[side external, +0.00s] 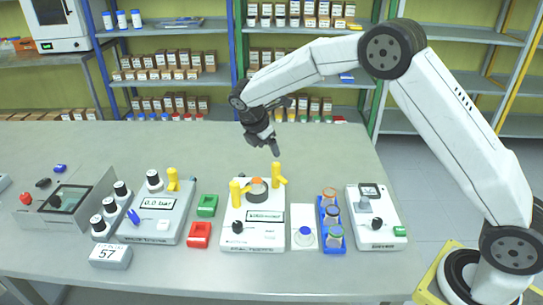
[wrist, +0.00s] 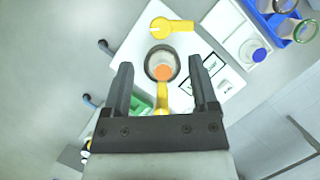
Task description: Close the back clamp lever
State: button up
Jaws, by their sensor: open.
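The seal tester (side external: 252,238) is a white box on the bench with a small display in front. A round dark-rimmed vessel with an orange top (side external: 258,188) sits on it, between two yellow clamp levers. One lever (side external: 278,174) is at the right and farther back; the other (side external: 236,193) is at the left. In the wrist view one lever (wrist: 172,25) lies beyond the vessel (wrist: 162,64), and the other (wrist: 162,97) shows between my fingers, its near end hidden. My gripper (wrist: 161,63) is open, empty and above the tester, apart from both levers.
Green (side external: 207,205) and red (side external: 199,235) blocks stand left of the tester. A gauge unit (side external: 158,218) with a yellow lever is farther left. The bench behind is clear.

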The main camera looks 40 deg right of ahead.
aim_at(276, 164)
jog(key=shift+x, duration=3.95)
grip_shut()
